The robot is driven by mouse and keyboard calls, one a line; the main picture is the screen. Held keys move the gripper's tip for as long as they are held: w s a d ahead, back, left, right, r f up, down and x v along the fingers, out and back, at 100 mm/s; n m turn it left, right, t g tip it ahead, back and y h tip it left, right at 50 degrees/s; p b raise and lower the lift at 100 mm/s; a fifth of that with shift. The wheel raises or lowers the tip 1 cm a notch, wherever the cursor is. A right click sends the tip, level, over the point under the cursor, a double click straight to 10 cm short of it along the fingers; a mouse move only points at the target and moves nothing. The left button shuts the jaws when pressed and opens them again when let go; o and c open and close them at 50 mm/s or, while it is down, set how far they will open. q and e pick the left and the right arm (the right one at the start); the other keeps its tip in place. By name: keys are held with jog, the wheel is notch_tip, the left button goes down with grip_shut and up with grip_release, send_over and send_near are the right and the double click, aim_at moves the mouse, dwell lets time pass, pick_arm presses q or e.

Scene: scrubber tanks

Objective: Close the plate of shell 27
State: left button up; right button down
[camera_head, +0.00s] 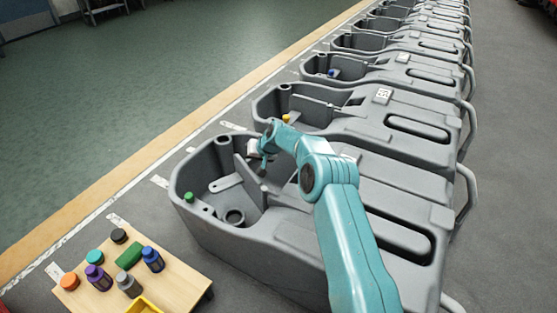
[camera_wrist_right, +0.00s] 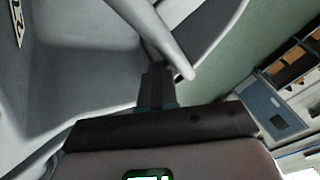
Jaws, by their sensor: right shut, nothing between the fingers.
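The nearest grey shell (camera_head: 280,245) stands in front of me with its basin open. Its number label is mostly behind my arm; a partial label (camera_wrist_right: 17,20) shows at the wrist view's top left, too cut off to read fully. A grey panel (camera_head: 247,174), probably the plate, stands tilted up inside the basin. My right gripper (camera_head: 263,161) is shut and empty, over the basin beside this panel. In the wrist view its fingers (camera_wrist_right: 157,88) are together close to a grey bar (camera_wrist_right: 165,38); I cannot tell if they touch. My left gripper is not in view.
A wooden cart (camera_head: 180,285) with several bottles and a yellow tray (camera_head: 145,306) stands at the lower left. More grey shells (camera_head: 370,120) run in a row behind. Green floor (camera_head: 110,110) lies clear on the left.

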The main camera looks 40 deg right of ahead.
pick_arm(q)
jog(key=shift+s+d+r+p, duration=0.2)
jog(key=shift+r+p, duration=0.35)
pick_arm(e)
jog(key=w+a, duration=0.1)
jog(key=a, duration=0.5)
dwell(0.4)
